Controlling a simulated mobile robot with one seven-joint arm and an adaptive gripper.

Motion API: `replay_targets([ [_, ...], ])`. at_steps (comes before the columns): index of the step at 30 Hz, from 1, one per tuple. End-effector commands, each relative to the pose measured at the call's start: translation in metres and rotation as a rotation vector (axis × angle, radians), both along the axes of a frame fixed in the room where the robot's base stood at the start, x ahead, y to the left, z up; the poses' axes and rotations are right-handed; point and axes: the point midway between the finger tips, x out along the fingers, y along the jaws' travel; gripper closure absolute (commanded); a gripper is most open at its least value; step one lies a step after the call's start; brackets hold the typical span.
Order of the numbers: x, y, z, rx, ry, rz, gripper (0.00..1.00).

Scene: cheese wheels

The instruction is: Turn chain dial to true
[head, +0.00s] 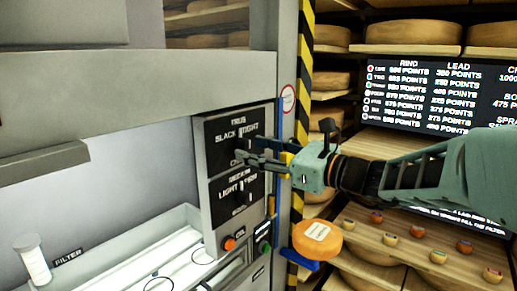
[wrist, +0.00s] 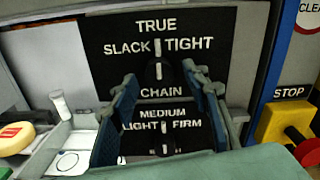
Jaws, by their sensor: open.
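The chain dial (wrist: 158,70) is a dark knob on a black panel, labelled TRUE above, SLACK left, TIGHT right and CHAIN below. A pale upright mark shows above the knob, between SLACK and TIGHT and under TRUE. My gripper (wrist: 160,80) is open, with one finger on each side of the knob in the wrist view. I cannot tell whether the fingers touch it. In the head view my gripper (head: 250,150) reaches from the right to the panel (head: 222,134) and partly covers the dial.
A second dial (wrist: 165,142), marked LIGHT, MEDIUM and FIRM, sits just below. An orange button (head: 229,243) is lower on the machine. A yellow-black striped post (head: 300,75) stands right of the panel. A cheese wheel (head: 317,238) is below my arm. A yellow stop box (wrist: 285,125) is at right.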

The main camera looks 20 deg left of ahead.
Motion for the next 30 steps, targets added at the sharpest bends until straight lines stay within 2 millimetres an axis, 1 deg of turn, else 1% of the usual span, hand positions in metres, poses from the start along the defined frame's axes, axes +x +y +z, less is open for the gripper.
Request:
replay_targets([
  [1, -0.003, -0.010, 0.000, 0.000, 0.000, -0.005, 0.57],
  [6, -0.018, -0.045, 0.000, 0.000, -0.001, -0.005, 0.57],
  [9, -0.025, -0.063, 0.000, 0.001, 0.000, -0.004, 0.57],
  [13, -0.033, -0.081, 0.000, 0.001, 0.001, -0.003, 0.57],
  [18, -0.038, -0.092, 0.000, 0.001, 0.001, -0.001, 0.57],
  [27, -0.039, -0.093, 0.000, 0.000, 0.001, 0.000, 0.57],
  [29, -0.038, -0.095, -0.002, -0.003, 0.001, -0.007, 0.57],
  [30, -0.036, -0.097, -0.007, -0.013, 0.001, -0.020, 0.57],
])
